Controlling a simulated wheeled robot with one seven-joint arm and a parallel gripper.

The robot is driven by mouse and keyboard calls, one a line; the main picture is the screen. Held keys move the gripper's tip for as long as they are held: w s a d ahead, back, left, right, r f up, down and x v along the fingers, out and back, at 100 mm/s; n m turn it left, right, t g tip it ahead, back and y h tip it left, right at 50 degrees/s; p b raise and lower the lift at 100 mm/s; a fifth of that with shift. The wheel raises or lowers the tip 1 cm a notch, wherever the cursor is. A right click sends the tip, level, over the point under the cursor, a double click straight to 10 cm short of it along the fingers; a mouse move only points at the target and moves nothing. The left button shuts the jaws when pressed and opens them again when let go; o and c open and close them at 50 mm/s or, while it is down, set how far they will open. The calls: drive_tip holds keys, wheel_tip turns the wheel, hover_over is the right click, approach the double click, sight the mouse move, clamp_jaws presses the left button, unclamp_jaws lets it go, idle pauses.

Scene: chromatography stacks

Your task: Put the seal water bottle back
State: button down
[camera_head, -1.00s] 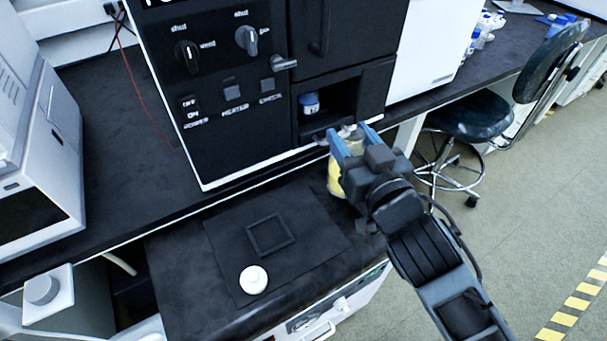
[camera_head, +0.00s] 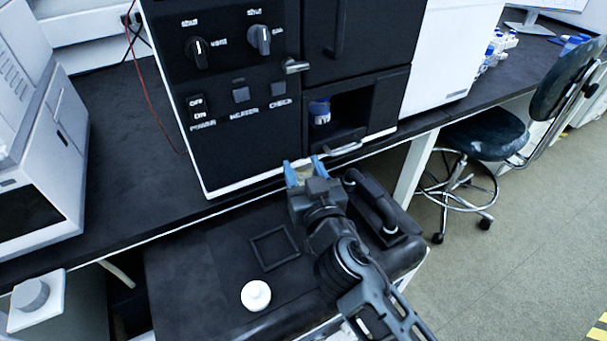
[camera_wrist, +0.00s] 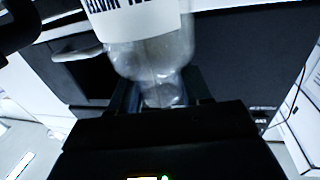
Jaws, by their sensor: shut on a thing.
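The seal water bottle is clear with a white label in dark print; it fills the upper middle of the wrist view (camera_wrist: 150,55). My gripper (camera_head: 305,170) is shut on it at its narrow neck end. In the head view the bottle is almost wholly hidden by my gripper, which is in front of the black instrument, below its open compartment (camera_head: 350,112). A small blue-capped bottle (camera_head: 319,112) stands inside the compartment at the left. A square outline (camera_head: 274,248) marks the black top of the low unit. A round white cap (camera_head: 256,295) lies near it.
The black instrument's front has knobs (camera_head: 264,38) and a handle (camera_head: 346,148) below the compartment. A black handle-like part (camera_head: 375,205) is on the low unit, right of my gripper. A white device (camera_head: 35,140) stands left. A stool (camera_head: 488,135) is at right.

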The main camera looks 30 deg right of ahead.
drive_tip(key=shift+f, duration=0.25)
drive_tip(key=shift+c, duration=2.4)
unclamp_jaws()
drive_tip(key=shift+r, duration=0.1)
drive_tip(key=shift+r, duration=0.2)
drive_tip(key=s+a+b, duration=0.2)
drive_tip(key=s+b, duration=0.1)
drive_tip(key=s, duration=0.8)
drive_tip(key=shift+s+a+f+b, duration=0.15)
drive_tip(key=shift+s+a+b, duration=0.05)
drive_tip(key=shift+s+b, duration=0.2)
